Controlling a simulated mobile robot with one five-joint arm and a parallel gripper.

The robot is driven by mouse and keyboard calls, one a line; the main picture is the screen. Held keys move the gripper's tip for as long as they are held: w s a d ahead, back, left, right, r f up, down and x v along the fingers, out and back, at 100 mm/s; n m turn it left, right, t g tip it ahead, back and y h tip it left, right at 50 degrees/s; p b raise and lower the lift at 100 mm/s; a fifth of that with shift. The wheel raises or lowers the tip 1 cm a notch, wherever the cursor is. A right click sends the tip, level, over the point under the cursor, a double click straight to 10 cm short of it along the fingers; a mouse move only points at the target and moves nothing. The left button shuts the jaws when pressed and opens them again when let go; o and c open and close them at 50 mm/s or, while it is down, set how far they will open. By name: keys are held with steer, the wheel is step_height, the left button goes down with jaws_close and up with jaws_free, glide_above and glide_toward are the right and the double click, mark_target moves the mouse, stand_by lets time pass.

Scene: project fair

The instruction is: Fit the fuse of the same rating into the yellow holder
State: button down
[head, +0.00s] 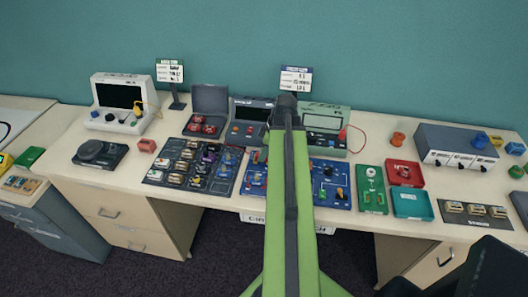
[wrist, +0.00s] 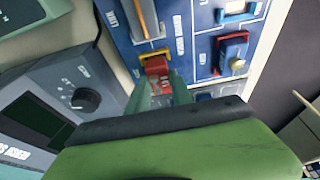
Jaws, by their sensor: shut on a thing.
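My gripper (wrist: 162,85) shows in the wrist view with its pale green fingers closed on a small red fuse (wrist: 157,69). White marking on the fuse is too small to read. The yellow holder (wrist: 143,57) is on the blue board (wrist: 172,58), right at the fuse's far end. I cannot tell whether the fuse is seated in it or only touching. In the head view my green arm covers the middle of the blue board (head: 330,183) and hides the gripper.
In the wrist view a red holder with a blue part (wrist: 232,52) is to the right, and a grey instrument with a black knob (wrist: 85,99) is to the left. In the head view a dark board of parts (head: 190,168) and red tray (head: 404,172) flank the blue board.

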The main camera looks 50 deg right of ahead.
steer(key=shift+f+b, duration=0.4)
steer(key=shift+f, duration=0.05)
steer(key=c, duration=1.1)
jaws_free()
steer(key=shift+o, duration=0.5)
steer(key=o, duration=0.4)
steer(key=shift+r, duration=0.15)
step_height(320, 180, up, 8)
steer(key=p, duration=0.8)
steer(key=shift+s, duration=0.1)
